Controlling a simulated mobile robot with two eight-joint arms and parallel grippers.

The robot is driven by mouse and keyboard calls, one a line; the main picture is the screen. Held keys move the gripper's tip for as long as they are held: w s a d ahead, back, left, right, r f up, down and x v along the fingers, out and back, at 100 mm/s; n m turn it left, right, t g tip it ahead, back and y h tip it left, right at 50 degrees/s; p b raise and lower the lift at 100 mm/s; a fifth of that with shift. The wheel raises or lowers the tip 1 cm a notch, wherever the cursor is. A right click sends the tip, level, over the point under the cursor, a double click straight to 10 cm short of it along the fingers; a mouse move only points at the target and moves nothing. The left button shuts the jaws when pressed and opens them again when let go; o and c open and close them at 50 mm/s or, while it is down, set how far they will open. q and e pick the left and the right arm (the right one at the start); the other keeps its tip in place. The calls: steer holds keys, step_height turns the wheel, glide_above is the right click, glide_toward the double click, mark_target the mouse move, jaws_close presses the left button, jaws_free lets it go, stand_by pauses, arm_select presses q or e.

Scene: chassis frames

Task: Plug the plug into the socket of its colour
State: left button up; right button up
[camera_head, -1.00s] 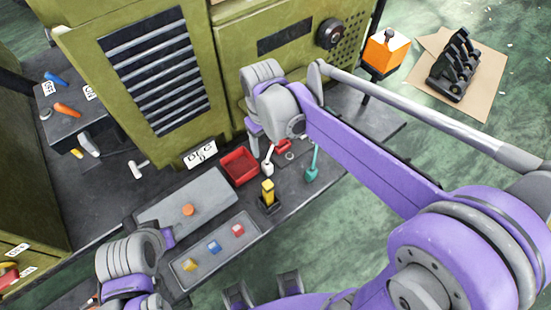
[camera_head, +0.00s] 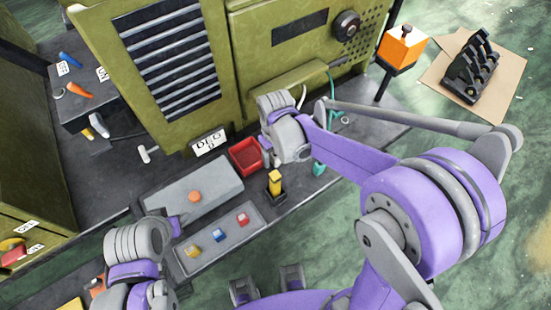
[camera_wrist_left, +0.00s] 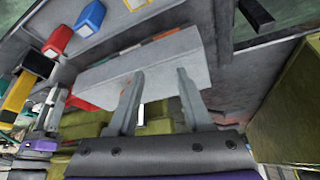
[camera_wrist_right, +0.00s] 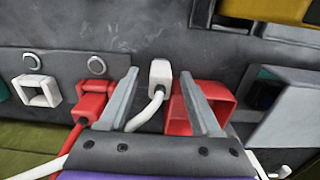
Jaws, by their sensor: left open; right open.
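In the right wrist view a white plug (camera_wrist_right: 160,72) with a white cord stands between the spread fingers of my right gripper (camera_wrist_right: 157,76); I cannot tell whether they touch it. A white square socket (camera_wrist_right: 38,90) with a dark opening is at the left. A red socket (camera_wrist_right: 94,92), with a red piece at its front, lies between them. My left gripper (camera_wrist_left: 159,74) is open and empty, in front of a grey box.
A red bin (camera_head: 245,157) stands left of my right wrist. A yellow-topped post (camera_head: 275,183) and a grey panel (camera_head: 205,255) with yellow, blue and red blocks are nearer. A grey box (camera_head: 170,199) has an orange button (camera_head: 194,196). The green cabinet (camera_head: 290,80) bounds the back.

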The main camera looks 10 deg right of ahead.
jaws_close()
steer(key=shift+r, duration=0.1)
stand_by(0.3)
